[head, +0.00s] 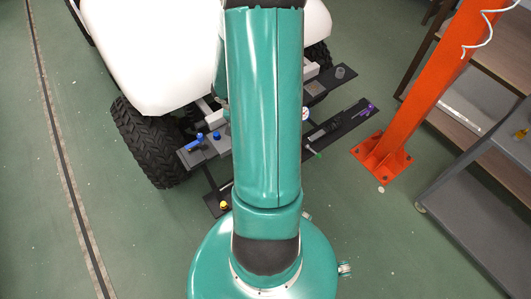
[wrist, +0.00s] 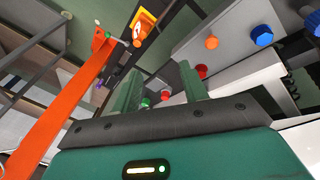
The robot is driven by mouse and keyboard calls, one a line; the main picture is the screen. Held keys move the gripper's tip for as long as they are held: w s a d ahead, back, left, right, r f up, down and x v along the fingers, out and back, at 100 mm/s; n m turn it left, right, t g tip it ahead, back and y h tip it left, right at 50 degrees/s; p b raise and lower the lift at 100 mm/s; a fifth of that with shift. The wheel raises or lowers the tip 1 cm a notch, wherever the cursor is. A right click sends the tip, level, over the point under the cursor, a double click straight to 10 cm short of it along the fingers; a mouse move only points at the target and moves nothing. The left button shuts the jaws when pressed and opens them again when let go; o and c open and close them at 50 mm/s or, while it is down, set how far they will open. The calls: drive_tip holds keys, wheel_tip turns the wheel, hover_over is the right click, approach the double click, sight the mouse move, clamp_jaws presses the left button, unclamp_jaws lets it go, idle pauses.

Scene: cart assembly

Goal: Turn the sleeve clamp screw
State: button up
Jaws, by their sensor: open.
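My gripper (wrist: 158,66) shows in the wrist view as two green fingers standing apart, with nothing held between them. In the gap, farther off, are a small green knob (wrist: 146,102) and a small red knob (wrist: 165,95). An orange knob (wrist: 211,42) and a blue knob (wrist: 262,35) sit on grey parts at the upper right. I cannot tell which of these, if any, is the sleeve clamp screw. In the head view my arm hides the gripper and the middle of the cart's fixtures.
The white cart (head: 150,50) has a black tyre (head: 148,140) and dark fixture plates with a blue handle (head: 196,141) and a yellow knob (head: 223,205). An orange post (head: 430,90) and a grey shelf (head: 480,205) stand right. Green floor is open at left.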

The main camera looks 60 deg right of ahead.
drive_tip(key=s+f+m+y, duration=0.1)
drive_tip(key=s+f+m, duration=0.1)
drive_tip(key=f, duration=0.4)
drive_tip(key=s+f+m+t+y, duration=0.1)
drive_tip(key=s+f+m, duration=0.1)
drive_tip(key=f, duration=0.4)
drive_tip(key=s+f+m+t+y, duration=0.1)
drive_tip(key=s+f, duration=0.3)
drive_tip(key=f, duration=0.2)
drive_tip(key=shift+f+m, duration=0.25)
drive_tip(key=shift+m, duration=0.15)
wheel_tip(320, 180, down, 9)
drive_tip(key=shift+a+r, duration=0.1)
drive_tip(key=shift+r, duration=0.1)
drive_tip(key=shift+f, duration=0.3)
drive_tip(key=shift+c, duration=0.4)
drive_tip(key=shift+r, duration=0.1)
drive_tip(key=c, duration=0.5)
